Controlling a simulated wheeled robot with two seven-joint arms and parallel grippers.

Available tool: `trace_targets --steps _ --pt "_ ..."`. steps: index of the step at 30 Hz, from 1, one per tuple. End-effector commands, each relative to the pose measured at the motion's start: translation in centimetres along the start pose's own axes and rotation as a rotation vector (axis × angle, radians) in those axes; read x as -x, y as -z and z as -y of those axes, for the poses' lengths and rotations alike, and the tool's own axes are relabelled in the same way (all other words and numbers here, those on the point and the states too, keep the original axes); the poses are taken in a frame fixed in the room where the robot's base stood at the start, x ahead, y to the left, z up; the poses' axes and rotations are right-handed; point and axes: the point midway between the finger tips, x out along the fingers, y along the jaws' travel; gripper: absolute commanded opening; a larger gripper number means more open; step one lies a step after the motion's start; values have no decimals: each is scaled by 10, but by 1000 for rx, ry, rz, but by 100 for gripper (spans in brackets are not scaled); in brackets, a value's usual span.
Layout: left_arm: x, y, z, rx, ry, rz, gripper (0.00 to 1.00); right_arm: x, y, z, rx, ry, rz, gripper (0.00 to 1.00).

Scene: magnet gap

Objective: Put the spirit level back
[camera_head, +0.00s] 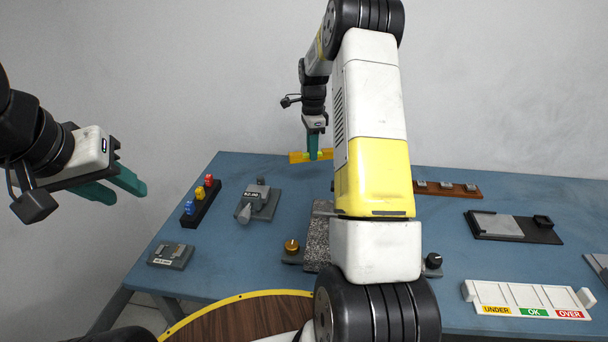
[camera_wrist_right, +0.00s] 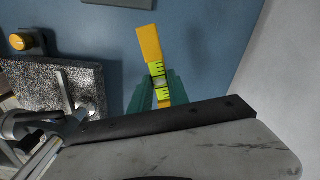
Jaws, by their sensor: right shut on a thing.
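The spirit level is a yellow bar (camera_head: 297,157) with a bright yellow-green vial window, at the far edge of the blue table in the head view. It also shows in the right wrist view (camera_wrist_right: 149,44). My right gripper (camera_head: 313,156) is shut on it around the vial part, with teal fingers on both sides. Part of the bar is hidden by the fingers and the arm. I cannot tell whether the bar touches the table. My left gripper (camera_head: 130,193) is open and empty, in the air left of the table.
A speckled stone block (camera_head: 318,240) with a brass knob (camera_head: 291,246) sits mid-table, partly hidden by my right arm. A coloured-peg rack (camera_head: 201,205), grey fixture (camera_head: 260,203), wooden rail (camera_head: 450,189), black tray (camera_head: 485,236) and white sorting tray (camera_head: 528,298) stand around. Blue table (camera_head: 450,270) shows between them.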

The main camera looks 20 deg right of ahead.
Motion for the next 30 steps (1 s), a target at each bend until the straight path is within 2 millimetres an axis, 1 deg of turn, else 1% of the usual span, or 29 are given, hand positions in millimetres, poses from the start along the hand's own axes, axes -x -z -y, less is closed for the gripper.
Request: trace_targets --steps 1,3,6,9,11,18,26,30 --pt "0 0 0 0 0 0 36 -6 10 4 -78 0 0 0" --pt "0 0 0 0 0 0 36 -11 20 8 -179 0 0 0" --pt "0 0 0 0 0 0 36 -17 31 12 -282 1 0 0" --pt "0 0 0 0 0 0 36 -22 36 14 -339 0 0 0" --pt "0 0 0 0 0 0 36 -29 38 14 -354 -1 0 0" --pt "0 0 0 0 0 0 36 -72 38 14 -359 -3 1 0" --pt "0 0 0 0 0 0 36 -95 38 14 -359 -1 0 0" --pt "0 0 0 0 0 0 36 -115 38 14 -357 -1 0 0"
